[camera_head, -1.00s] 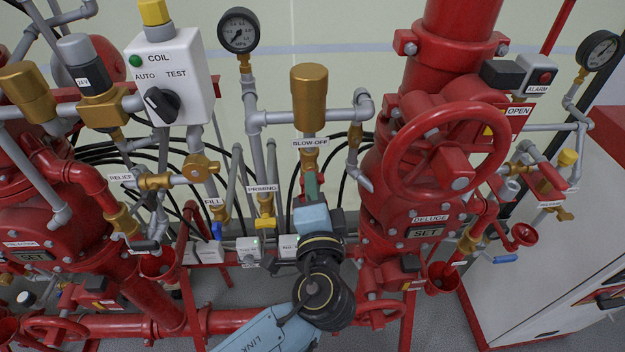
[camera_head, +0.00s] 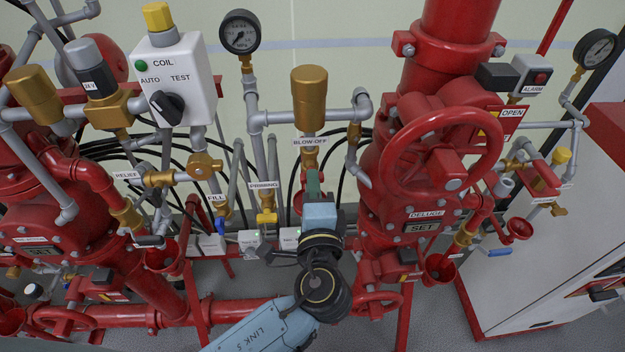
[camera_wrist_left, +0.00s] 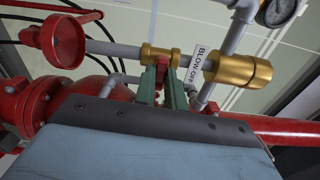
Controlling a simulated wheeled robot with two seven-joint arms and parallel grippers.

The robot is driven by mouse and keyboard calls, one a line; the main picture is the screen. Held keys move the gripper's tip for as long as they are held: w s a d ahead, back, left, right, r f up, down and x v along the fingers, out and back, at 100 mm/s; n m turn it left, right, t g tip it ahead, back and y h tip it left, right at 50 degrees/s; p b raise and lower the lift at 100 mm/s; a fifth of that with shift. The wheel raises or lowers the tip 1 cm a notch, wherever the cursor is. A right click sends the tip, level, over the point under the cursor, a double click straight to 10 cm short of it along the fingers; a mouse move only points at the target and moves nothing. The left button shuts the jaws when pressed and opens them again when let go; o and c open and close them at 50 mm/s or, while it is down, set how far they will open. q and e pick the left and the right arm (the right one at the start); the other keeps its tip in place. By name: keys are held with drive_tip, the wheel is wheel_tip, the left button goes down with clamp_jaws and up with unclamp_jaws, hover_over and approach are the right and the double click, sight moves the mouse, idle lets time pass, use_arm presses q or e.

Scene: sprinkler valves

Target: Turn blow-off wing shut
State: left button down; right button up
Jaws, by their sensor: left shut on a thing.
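The blow-off valve (camera_head: 309,160) is a small brass body on the pipe below the "BLOW-OFF" label (camera_head: 310,141). It also shows in the wrist view (camera_wrist_left: 155,54), beside the same label (camera_wrist_left: 196,64). Its red wing (camera_wrist_left: 162,70) sits between the green fingers of my left gripper (camera_wrist_left: 163,88), which is shut on it. In the head view my left gripper (camera_head: 313,182) reaches up to the valve from below and mostly hides the wing. The wing's exact angle is hard to tell. My right gripper is not in view.
A brass cylinder (camera_head: 309,95) stands above the valve. A red cup (camera_wrist_left: 62,40) shows in the wrist view.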

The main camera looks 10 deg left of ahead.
use_arm(q)
drive_tip(key=c, duration=1.4)
unclamp_jaws()
drive_tip(key=shift+s, duration=0.1)
drive_tip(key=v, duration=0.6)
